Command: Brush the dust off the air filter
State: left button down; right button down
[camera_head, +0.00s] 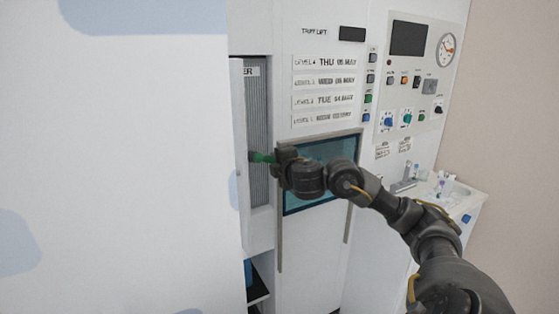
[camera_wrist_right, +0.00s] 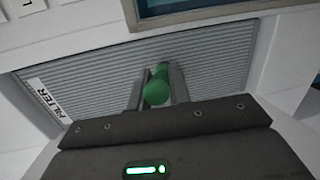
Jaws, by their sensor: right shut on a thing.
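The air filter (camera_head: 257,120) is a grey pleated panel set upright in a white recess left of the machine front. In the right wrist view the filter (camera_wrist_right: 215,55) fills the middle, with a "FILTER" label (camera_wrist_right: 47,98) at its left end. My right gripper (camera_head: 276,157) is shut on a green handle (camera_head: 262,157) in front of the filter. The handle also shows between the fingers in the right wrist view (camera_wrist_right: 156,92). A dark tip at its far end is at the filter's face; I cannot tell if it touches. No clear dust shows. My left gripper is not in view.
A teal window (camera_head: 318,170) is behind my right arm. Buttons and a gauge (camera_head: 445,50) are at upper right. A counter (camera_head: 465,200) holds small items.

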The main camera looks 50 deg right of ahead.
jog(key=shift+a, duration=0.2)
jog(key=shift+w+a+p, duration=0.25)
jog(key=shift+a+p, duration=0.05)
jog(key=shift+a, duration=0.4)
jog(key=shift+d, duration=0.15)
jog(key=shift+s+d, duration=0.3)
jog(key=shift+d, duration=0.55)
jog(key=shift+s+d+b, duration=0.25)
jog(key=shift+d+b, duration=0.25)
jog(key=shift+d, duration=0.35)
jog(key=shift+f, duration=0.1)
